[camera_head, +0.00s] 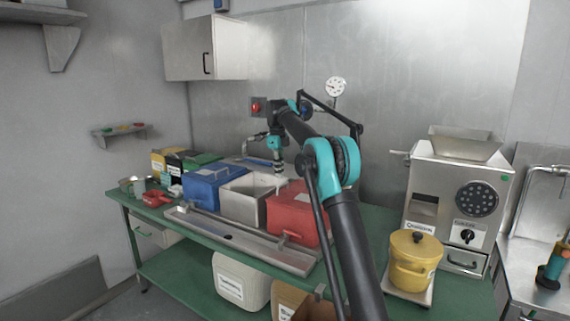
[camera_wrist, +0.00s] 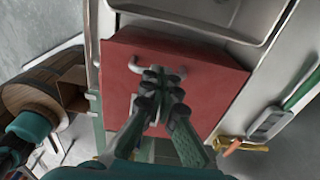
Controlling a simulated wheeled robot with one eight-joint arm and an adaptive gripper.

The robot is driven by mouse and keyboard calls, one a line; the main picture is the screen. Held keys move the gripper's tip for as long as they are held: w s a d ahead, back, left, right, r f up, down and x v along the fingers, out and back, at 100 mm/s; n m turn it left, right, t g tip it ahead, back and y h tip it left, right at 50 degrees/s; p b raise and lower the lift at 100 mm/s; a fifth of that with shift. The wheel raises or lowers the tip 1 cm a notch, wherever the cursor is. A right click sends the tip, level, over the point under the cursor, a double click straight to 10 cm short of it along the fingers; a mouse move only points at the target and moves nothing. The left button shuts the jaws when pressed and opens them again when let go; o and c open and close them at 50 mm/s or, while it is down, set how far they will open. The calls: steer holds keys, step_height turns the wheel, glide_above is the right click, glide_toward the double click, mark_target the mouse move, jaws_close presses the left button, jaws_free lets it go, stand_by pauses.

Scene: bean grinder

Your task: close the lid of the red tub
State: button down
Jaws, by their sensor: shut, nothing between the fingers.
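The red tub (camera_head: 297,215) stands on the green table, at the right end of a row of tubs. In the wrist view its flat red lid (camera_wrist: 205,80) fills the middle and shows a metal bar handle (camera_wrist: 140,67). No opening into the tub shows, but I cannot tell whether the lid is fully seated. My gripper (camera_wrist: 160,80) is shut and empty over the lid, with its fingertips close to the handle. I cannot tell whether they touch. In the head view my gripper (camera_head: 278,177) is above the rear left part of the red tub.
A steel tub (camera_head: 243,205) stands directly left of the red one, then a blue tub (camera_head: 205,190). A long steel tray (camera_head: 245,240) runs along the front. A yellow pot (camera_head: 414,262) and a grinder (camera_head: 458,200) stand to the right.

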steer(key=shift+w+a+f, duration=0.15)
steer(key=shift+a+f, duration=0.1)
steer(key=shift+f, duration=0.55)
steer(key=shift+w+a+f, duration=0.15)
steer(key=shift+a+f, duration=0.05)
steer(key=shift+f, duration=0.55)
